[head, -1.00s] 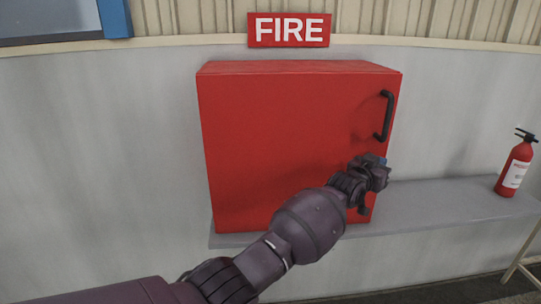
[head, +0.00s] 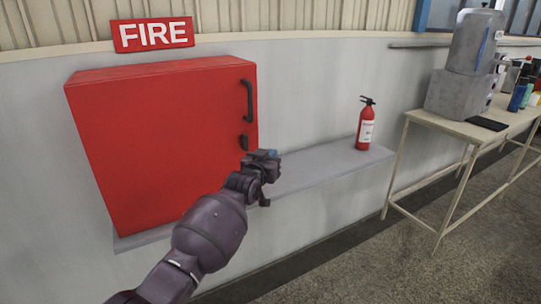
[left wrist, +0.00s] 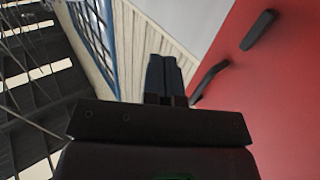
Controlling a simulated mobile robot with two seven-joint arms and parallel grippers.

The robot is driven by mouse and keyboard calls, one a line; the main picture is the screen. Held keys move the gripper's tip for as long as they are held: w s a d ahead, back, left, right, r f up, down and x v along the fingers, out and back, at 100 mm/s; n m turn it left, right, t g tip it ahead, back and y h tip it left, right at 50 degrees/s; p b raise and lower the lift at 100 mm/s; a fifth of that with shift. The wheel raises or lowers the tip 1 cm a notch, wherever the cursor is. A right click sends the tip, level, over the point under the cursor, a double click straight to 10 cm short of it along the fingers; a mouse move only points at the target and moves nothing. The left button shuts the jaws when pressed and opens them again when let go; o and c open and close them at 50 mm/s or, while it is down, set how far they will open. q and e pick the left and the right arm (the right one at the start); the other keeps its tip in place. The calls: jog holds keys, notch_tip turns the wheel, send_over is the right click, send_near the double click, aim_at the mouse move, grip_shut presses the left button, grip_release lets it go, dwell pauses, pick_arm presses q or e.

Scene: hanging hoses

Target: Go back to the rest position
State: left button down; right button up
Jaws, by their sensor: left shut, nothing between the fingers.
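My left gripper (head: 266,160) is in front of the lower right edge of a red fire cabinet (head: 155,140) in the head view. It is shut and empty. In the left wrist view, the two dark fingers (left wrist: 164,75) lie side by side. The cabinet door is closed, with a long black handle (head: 249,101) and a smaller black latch (head: 243,142) on its right side. The red cabinet front (left wrist: 275,90) fills the right of the left wrist view, apart from the fingers. My right gripper does not show.
A fire extinguisher (head: 366,125) stands on the grey ledge (head: 325,165) right of the cabinet. Farther right, a table (head: 430,119) carries a grey machine (head: 470,60) and several small items. A FIRE sign (head: 153,34) hangs above the cabinet. Floor before the ledge is clear.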

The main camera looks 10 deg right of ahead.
pick_arm(q)
jog(key=s+a+r+t, duration=0.2)
jog(key=s+a+r, duration=0.15)
jog(key=r, duration=0.25)
jog(key=s+a+f+n+y, duration=0.25)
jog(key=s+a+f, duration=0.45)
jog(key=a, duration=0.4)
jog(key=s+a+f+n+y, duration=0.1)
jog(key=s+a+f+y, duration=0.25)
jog(key=a+f, duration=0.7)
jog(key=s+a+f+n+g+y, duration=0.1)
jog(key=s+a+f, duration=0.5)
jog(key=s, duration=0.5)
jog(key=s+a+f+g+y, duration=0.2)
jog(key=s+a+f, duration=0.3)
jog(key=s, duration=0.6)
jog(key=s+a+f+n+g+y, duration=0.1)
jog(key=s+a+f+g, duration=0.1)
jog(key=s+a+f, duration=0.4)
jog(key=s+f, duration=0.3)
jog(key=s, duration=0.1)
jog(key=shift+s+a+n+y, duration=0.3)
jog(key=shift+s+n+y, duration=0.05)
jog(key=shift+s+y, duration=0.05)
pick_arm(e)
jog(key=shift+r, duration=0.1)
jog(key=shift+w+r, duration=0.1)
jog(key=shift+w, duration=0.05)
